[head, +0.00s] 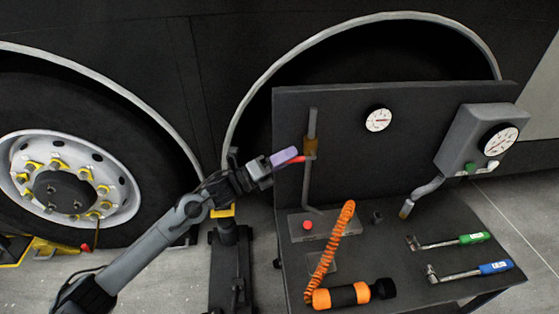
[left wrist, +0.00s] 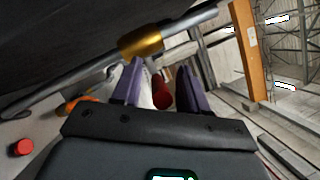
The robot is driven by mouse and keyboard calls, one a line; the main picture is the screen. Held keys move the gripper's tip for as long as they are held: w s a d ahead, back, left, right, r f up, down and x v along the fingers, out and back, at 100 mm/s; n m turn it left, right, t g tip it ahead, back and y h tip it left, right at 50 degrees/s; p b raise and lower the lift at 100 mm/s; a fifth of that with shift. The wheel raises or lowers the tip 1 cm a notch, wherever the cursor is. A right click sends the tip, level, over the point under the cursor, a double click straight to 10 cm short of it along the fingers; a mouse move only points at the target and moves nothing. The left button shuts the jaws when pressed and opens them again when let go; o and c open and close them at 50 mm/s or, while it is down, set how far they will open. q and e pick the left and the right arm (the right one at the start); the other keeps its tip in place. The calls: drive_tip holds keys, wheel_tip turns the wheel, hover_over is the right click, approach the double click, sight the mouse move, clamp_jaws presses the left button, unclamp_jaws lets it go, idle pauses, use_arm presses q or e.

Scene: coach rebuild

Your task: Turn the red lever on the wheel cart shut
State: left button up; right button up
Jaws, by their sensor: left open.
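The red lever (head: 297,160) sticks out to the left from a brass valve (head: 310,146) on a grey upright pipe (head: 308,185) in front of the cart's dark back panel. My left gripper (head: 284,156) is at the lever, its purple fingers beside it. In the left wrist view the gripper (left wrist: 160,78) is open, and the red lever (left wrist: 160,95) shows between the two fingers, nearer the right one. The brass valve (left wrist: 141,43) lies just beyond the fingertips. Whether a finger touches the lever cannot be told. My right gripper is not in view.
The cart top holds a red button (head: 307,225), an orange coiled hose (head: 332,250), an orange-black cylinder (head: 345,295), and green-handled (head: 470,239) and blue-handled (head: 492,268) wrenches. A gauge (head: 378,120) and a grey gauge box (head: 470,138) are at the panel. A bus wheel (head: 60,185) stands left.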

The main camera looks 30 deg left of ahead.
use_arm(q)
drive_tip(key=shift+s+a+f+p, duration=0.1)
drive_tip(key=shift+s+a+p, duration=0.2)
drive_tip(key=shift+s+a, duration=0.1)
drive_tip(key=p+v, duration=0.3)
drive_tip(key=v, duration=0.6)
drive_tip(key=shift+s, duration=0.3)
drive_tip(key=shift+a+f, duration=0.1)
